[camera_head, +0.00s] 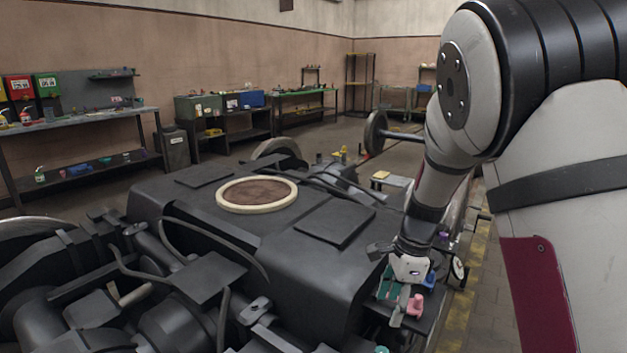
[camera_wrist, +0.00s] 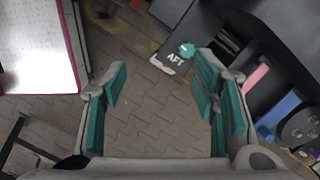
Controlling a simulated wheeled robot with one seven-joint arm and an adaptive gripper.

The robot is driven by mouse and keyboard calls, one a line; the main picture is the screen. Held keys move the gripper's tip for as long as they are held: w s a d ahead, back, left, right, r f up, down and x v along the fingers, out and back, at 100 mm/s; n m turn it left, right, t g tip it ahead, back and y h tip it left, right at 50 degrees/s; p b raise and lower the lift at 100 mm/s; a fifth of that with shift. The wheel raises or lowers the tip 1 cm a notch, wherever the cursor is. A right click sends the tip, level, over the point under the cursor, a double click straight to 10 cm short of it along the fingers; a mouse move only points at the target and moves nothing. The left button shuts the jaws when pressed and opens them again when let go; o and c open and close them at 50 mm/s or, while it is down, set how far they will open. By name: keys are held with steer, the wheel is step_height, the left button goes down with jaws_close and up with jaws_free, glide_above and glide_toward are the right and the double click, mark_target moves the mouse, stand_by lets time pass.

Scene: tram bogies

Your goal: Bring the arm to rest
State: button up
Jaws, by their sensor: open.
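My arm reaches down from the upper right in the head view. My gripper (camera_head: 394,292) hangs low beside the right side of the dark bogie (camera_head: 315,270), close to a small ledge with coloured parts. In the wrist view my gripper (camera_wrist: 165,92) has its teal-padded fingers wide apart, with only paved floor between them. A pink part (camera_wrist: 256,77) and a blue part (camera_wrist: 278,112) lie just right of the right finger. The pink part (camera_head: 415,305) also shows beside the gripper in the head view.
A white "AFT" label (camera_wrist: 175,59) and a teal round part (camera_wrist: 186,49) lie beyond the fingers. Workbenches (camera_head: 80,118) line the back wall. A wheelset (camera_head: 376,132) stands behind the bogie. Paved floor (camera_head: 487,300) with a yellow line runs along the right.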

steer(key=s+r+n+y, duration=0.1)
steer(key=s+r+n, duration=0.8)
steer(key=s+r, duration=0.6)
steer(key=s+d+n+t+h, duration=0.1)
steer(key=s+d+n+h, duration=0.15)
steer(key=s+n, duration=1.2)
steer(key=s+r+m+t+p, duration=0.1)
steer(key=s+r+m+p, duration=0.1)
steer(key=r+p, duration=0.7)
steer(key=s+r+m+t+p, duration=0.2)
steer(key=s+r+m+p, duration=0.1)
steer(key=r+p, duration=0.6)
steer(key=v, duration=0.3)
steer(key=shift+a, duration=0.25)
steer(key=shift+f, duration=0.1)
